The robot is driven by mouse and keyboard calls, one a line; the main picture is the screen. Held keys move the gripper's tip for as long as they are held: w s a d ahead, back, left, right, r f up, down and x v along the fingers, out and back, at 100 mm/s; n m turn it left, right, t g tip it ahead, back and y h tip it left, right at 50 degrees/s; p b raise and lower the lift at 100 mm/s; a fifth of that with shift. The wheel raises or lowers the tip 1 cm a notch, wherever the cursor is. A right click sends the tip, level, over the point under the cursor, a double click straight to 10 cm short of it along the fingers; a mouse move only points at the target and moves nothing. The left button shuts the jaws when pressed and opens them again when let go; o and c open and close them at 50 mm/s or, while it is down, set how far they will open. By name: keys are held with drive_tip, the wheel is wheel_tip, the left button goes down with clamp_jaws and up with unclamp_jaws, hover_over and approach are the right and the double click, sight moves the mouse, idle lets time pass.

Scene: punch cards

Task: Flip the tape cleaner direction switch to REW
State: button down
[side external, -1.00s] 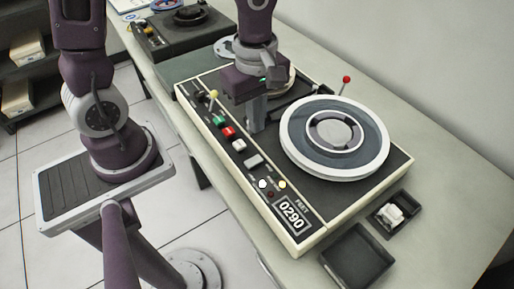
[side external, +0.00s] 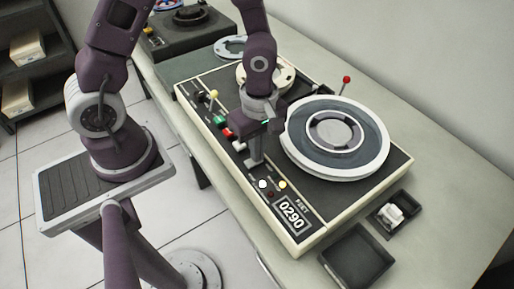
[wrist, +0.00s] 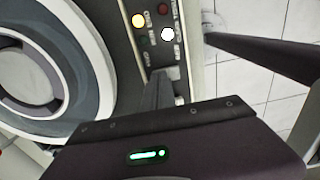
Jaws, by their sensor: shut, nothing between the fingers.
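The tape cleaner (side external: 330,205) is a cream-edged dark deck with a row of controls along its left side. A yellow-knobbed lever (side external: 213,96) stands at the far end of the row; I cannot tell whether it is the direction switch. Nearer come a green button (side external: 219,120), a red button (side external: 228,133) and a white button (side external: 239,146). My gripper (side external: 256,164) is shut and empty, pointing down at the near end of the row, over or against the grey key (wrist: 173,73). Contact is unclear. The fingers mostly hide this key in the side view.
A large white-rimmed reel (side external: 335,138) lies right of my gripper, with a red-knobbed lever (side external: 346,80) behind it. Lit white (side external: 262,184) and yellow (side external: 282,185) lamps and a 0290 counter (side external: 291,213) are nearer. Dark trays (side external: 358,258) sit at the front.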

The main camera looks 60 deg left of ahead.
sight(249, 163)
drive_tip(key=shift+s+a+f, duration=0.1)
drive_tip(key=shift+s+r, duration=0.2)
drive_tip(key=shift+s, duration=0.45)
wheel_tip(249, 163, up, 14)
idle(0.6)
drive_tip(key=shift+s+d, duration=0.2)
drive_tip(key=shift+s, duration=0.25)
